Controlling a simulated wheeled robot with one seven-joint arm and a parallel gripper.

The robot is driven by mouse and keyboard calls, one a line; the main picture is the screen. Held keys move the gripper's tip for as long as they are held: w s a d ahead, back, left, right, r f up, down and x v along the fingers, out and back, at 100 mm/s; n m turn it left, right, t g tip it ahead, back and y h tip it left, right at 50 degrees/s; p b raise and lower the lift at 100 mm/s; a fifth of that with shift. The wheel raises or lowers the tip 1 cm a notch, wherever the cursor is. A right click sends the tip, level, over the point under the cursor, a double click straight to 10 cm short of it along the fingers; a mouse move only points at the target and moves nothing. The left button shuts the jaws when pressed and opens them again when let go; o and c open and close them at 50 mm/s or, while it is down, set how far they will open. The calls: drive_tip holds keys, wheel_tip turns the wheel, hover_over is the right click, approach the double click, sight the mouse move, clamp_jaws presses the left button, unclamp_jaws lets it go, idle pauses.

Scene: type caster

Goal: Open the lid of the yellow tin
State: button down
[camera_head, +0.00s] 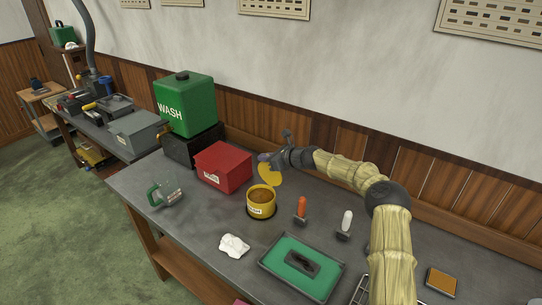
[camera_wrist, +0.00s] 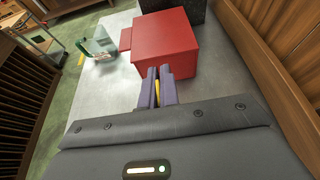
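The yellow tin (camera_head: 261,211) stands on the grey bench with its top open, and brown contents show inside. Its yellow lid (camera_head: 271,175) stands raised and steeply tilted above the tin's back edge. Whether the lid still joins the tin at a hinge is hard to tell. My gripper (camera_head: 264,158) is at the lid's upper edge. In the wrist view, its purple fingers (camera_wrist: 159,75) are close together with a thin yellow strip of the lid (camera_wrist: 157,93) between them. The tin's body is hidden in the wrist view.
A red box (camera_head: 223,166) stands left of the tin, close to my gripper. A green WASH canister (camera_head: 186,103) is behind it. A glass jug (camera_head: 166,193), white cloth (camera_head: 234,245), orange-handled tool (camera_head: 301,208), white-topped tool (camera_head: 346,222) and green tray (camera_head: 282,280) lie around the tin.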

drive_tip(key=shift+w+d+f+p, duration=0.15)
drive_tip(key=shift+w+d+p, duration=0.25)
drive_tip(key=shift+w+d, duration=0.5)
drive_tip(key=shift+w+a, duration=0.1)
drive_tip(key=c, duration=1.6)
unclamp_jaws()
drive_tip(key=shift+w+f, duration=0.1)
drive_tip(key=shift+c, duration=0.2)
drive_tip(key=b+v, duration=0.4)
drive_tip(key=v, duration=1.3)
